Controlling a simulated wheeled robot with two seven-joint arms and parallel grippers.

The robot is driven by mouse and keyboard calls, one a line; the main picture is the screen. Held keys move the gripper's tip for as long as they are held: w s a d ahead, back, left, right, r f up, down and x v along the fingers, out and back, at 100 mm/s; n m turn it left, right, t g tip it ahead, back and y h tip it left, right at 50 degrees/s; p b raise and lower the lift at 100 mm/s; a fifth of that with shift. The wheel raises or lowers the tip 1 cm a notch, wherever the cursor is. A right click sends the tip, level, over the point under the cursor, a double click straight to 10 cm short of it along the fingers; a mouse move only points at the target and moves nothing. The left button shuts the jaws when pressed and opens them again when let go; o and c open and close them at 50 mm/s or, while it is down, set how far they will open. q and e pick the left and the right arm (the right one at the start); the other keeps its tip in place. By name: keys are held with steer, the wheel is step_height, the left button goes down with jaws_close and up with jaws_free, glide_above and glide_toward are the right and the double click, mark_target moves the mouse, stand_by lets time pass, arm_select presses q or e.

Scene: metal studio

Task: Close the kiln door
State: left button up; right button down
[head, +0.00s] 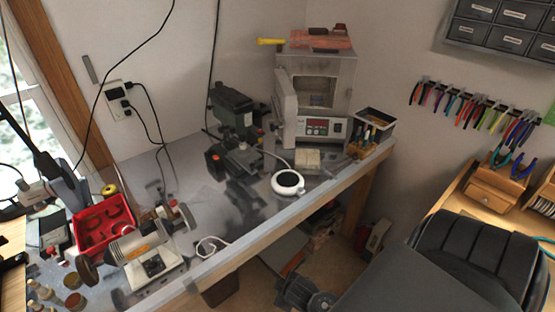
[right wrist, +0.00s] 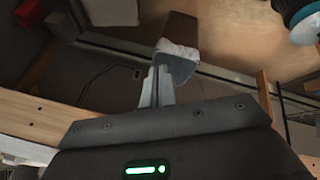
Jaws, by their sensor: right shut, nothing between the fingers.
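The kiln (head: 341,75) is a grey box near the back right corner of the workbench. The kiln door (head: 286,108) stands open, swung out to the left side of the opening. A control panel (head: 318,127) with red displays sits below the chamber. My right gripper (right wrist: 157,72) is shut and empty in the right wrist view, over the floor area, with the kiln out of that view. I cannot make out the right gripper in the head view. My left gripper is not in view.
A dark machine (head: 232,115) stands left of the kiln. A white round dish (head: 287,183) and a tool holder (head: 373,128) stand before and right of it. Tools lie on the kiln top. A red tray (head: 78,232) is on the left.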

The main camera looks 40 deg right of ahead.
steer(key=w+d+r+n+t+p, duration=0.25)
steer(key=w+r, duration=0.35)
steer(key=r, duration=0.4)
steer(key=w+d+r+n+t+p, duration=0.1)
steer(key=w+d+r+n+t, duration=0.15)
steer(key=w+r, duration=0.65)
steer(key=w+d+r+n+t+h, duration=0.1)
steer(key=w+d+r+n+t, duration=0.2)
steer(key=d+r, duration=0.55)
steer(key=w+d+r+n+t+h, duration=0.2)
steer(key=w+d+r+t, duration=0.2)
steer(key=d+r, duration=0.45)
arm_select(q)
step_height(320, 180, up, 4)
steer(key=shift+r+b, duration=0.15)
steer(key=shift+b, duration=0.15)
arm_select(e)
steer(key=x, duration=0.9)
steer(key=shift+w+d+f, duration=0.25)
steer(key=shift+d+f, duration=0.05)
steer(key=shift+d, duration=0.15)
steer(key=shift+d, duration=0.1)
